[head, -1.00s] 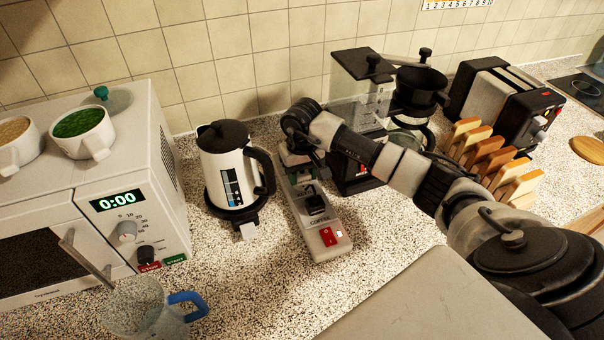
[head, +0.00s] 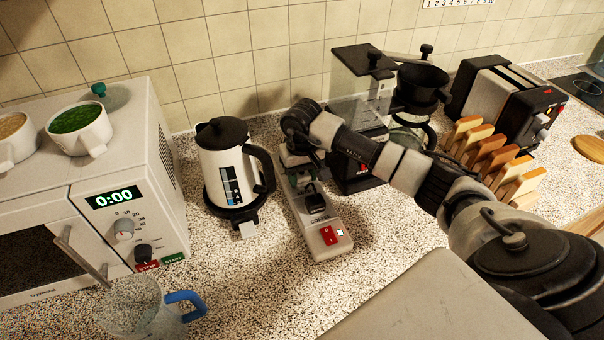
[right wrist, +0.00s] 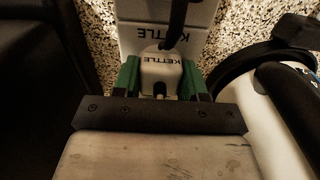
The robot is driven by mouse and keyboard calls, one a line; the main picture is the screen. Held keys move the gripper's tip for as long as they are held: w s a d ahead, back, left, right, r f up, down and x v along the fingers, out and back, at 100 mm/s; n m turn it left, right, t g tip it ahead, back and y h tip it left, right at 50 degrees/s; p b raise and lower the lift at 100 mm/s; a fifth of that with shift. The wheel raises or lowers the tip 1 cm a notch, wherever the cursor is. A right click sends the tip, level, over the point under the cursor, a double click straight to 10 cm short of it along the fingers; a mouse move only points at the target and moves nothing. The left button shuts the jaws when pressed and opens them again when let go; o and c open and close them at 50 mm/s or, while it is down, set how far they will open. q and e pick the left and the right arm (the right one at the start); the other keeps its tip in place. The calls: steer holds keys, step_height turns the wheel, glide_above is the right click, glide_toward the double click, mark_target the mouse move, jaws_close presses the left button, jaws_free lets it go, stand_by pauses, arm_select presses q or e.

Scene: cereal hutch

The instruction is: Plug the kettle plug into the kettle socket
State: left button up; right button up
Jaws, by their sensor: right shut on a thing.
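A white power strip (head: 328,252) lies on the counter, with a COFFEE label at its near end. It also shows in the right wrist view (right wrist: 145,36), with a KETTLE label. My right gripper (head: 302,178) is over its far part, pointing down. In the right wrist view its green fingers (right wrist: 160,82) are shut on the white kettle plug (right wrist: 158,72), which is marked KETTLE and has a dark cord. The kettle socket is hidden by plug and gripper; I cannot tell whether the plug is seated. My left gripper is out of view.
The white kettle (head: 222,172) stands on its black base just left of the strip. A black plug (head: 315,203) sits in the strip near its red switch (head: 328,236). The coffee machine (head: 352,180) is to the right, the microwave (head: 170,190) to the left.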

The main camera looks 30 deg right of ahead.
steer(key=shift+f, duration=0.15)
steer(key=o, duration=1)
steer(key=shift+c, duration=0.2)
step_height(320, 180, up, 11)
steer(key=b, duration=0.2)
steer(key=shift+b, duration=0.35)
